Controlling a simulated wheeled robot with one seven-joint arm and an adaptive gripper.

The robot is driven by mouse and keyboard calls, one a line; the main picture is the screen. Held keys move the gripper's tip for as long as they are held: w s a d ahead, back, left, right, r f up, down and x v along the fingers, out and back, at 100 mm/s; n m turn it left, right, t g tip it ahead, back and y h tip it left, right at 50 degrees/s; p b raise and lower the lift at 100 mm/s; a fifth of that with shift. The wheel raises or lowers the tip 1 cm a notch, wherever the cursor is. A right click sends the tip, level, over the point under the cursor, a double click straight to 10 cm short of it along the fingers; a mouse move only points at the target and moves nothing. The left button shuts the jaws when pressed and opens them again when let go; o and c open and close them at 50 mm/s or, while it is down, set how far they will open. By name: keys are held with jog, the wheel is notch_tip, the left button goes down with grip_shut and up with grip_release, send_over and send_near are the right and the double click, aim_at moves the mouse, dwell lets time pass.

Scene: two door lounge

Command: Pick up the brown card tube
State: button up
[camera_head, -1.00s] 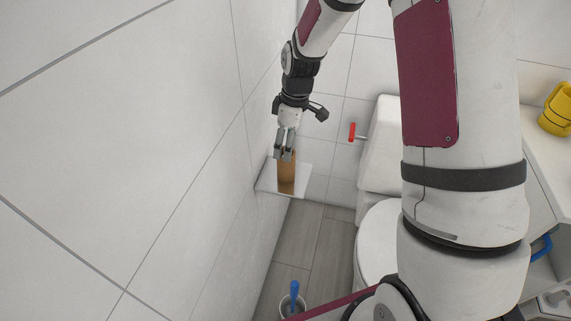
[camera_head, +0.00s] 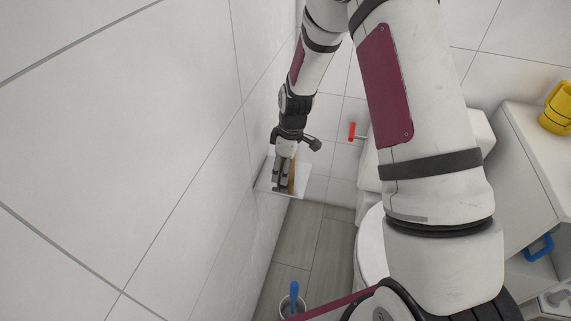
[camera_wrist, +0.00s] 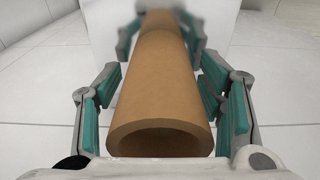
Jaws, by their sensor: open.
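The brown card tube (camera_wrist: 160,85) stands between the open fingers of my gripper (camera_wrist: 162,95) in the wrist view, its hollow end toward the camera. The teal finger pads lie on either side, with a gap visible at both sides near the camera. In the head view the tube (camera_head: 291,178) shows as a thin brown strip, mostly hidden behind my gripper (camera_head: 281,182). It stands on a small white shelf (camera_head: 267,187) in the corner against the tiled wall.
A white toilet (camera_head: 370,245) is right of the shelf, with a red-handled fitting (camera_head: 352,132) on the wall above. A blue-handled brush in a holder (camera_head: 292,303) stands on the floor. A yellow mug (camera_head: 556,110) sits on the counter at right. The left wall is close.

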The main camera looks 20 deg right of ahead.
jog(key=c, duration=0.9)
jog(key=shift+o, duration=0.2)
